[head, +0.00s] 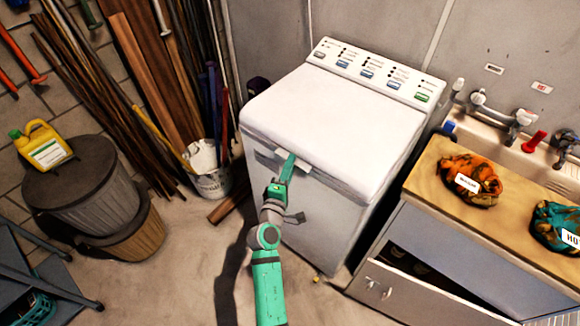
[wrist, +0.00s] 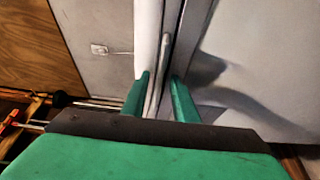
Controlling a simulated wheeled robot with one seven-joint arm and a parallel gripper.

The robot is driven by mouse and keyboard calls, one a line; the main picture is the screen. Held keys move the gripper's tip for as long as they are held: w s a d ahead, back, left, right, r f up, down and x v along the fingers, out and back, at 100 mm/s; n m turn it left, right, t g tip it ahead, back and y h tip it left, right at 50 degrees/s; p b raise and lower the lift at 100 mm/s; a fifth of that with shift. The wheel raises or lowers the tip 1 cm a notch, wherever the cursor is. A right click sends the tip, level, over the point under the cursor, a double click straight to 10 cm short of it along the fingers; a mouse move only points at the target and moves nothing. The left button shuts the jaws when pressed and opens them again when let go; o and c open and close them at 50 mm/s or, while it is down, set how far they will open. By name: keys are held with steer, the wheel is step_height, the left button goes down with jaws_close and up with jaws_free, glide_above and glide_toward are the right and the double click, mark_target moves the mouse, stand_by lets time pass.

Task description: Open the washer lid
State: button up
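The washer (head: 335,215) stands against the back wall, and its white lid (head: 335,120) lies flat and closed. A small pale tab (head: 304,164) juts from the lid's front edge. My gripper (head: 289,158) is at that front edge, beside the tab. In the wrist view my gripper (wrist: 160,78) has its two green fingers apart, one on each side of a thin pale strip (wrist: 154,97) at the lid's edge. A gap shows between the fingers; I cannot tell whether either touches the strip. The fingertips are partly hidden in the head view.
The control panel (head: 375,75) rises behind the lid. A wooden counter (head: 428,190) with cloth bundles and a sink stands close on the right. A bucket (head: 213,183) of sticks, leaning boards and a lidded bin (head: 75,175) are on the left. Floor is clear in front.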

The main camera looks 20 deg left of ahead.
jaws_close()
stand_by(1.3)
